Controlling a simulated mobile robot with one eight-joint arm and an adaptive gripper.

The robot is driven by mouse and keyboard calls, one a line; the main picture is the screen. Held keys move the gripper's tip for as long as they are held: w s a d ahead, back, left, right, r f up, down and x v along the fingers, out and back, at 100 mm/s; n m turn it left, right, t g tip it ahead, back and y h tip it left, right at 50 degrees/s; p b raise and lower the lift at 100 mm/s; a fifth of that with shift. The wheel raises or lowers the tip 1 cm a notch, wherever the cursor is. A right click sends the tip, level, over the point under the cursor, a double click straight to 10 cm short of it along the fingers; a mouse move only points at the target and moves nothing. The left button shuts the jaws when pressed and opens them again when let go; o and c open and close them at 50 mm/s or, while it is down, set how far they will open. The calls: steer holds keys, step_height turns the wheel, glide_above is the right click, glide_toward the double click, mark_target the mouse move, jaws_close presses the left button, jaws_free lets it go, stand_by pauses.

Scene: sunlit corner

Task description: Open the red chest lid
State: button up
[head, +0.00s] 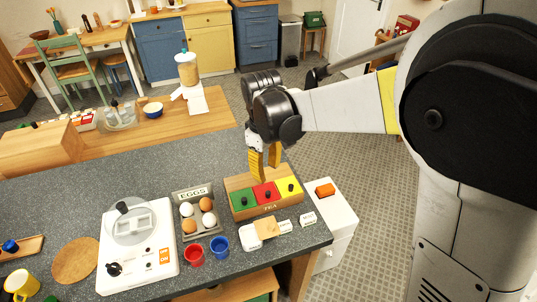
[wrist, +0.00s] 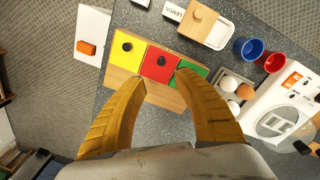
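A wooden tea chest (head: 270,208) marked TEA stands on the grey counter. It has green (head: 243,199), red (head: 260,188) and yellow (head: 288,183) lids, each with a black knob, all lying closed. The red lid is in the middle and also shows in the wrist view (wrist: 153,70), with its knob (wrist: 161,60). My gripper (head: 264,168) is above the back side of the chest, open and empty. In the wrist view its yellow fingertips (wrist: 160,79) are apart, on either side of the red lid's near edge. I cannot tell its exact height.
Red (head: 194,255) and blue (head: 220,247) cups and a wooden-lidded white dish (head: 250,237) stand in front. A white cabinet (head: 335,215) with an orange block is to the right.

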mark_target(268, 192)
step_height(268, 192, down, 11)
steer(key=b, duration=0.3)
steer(key=shift+d+r, duration=0.15)
jaws_close()
steer(key=shift+w, duration=0.15)
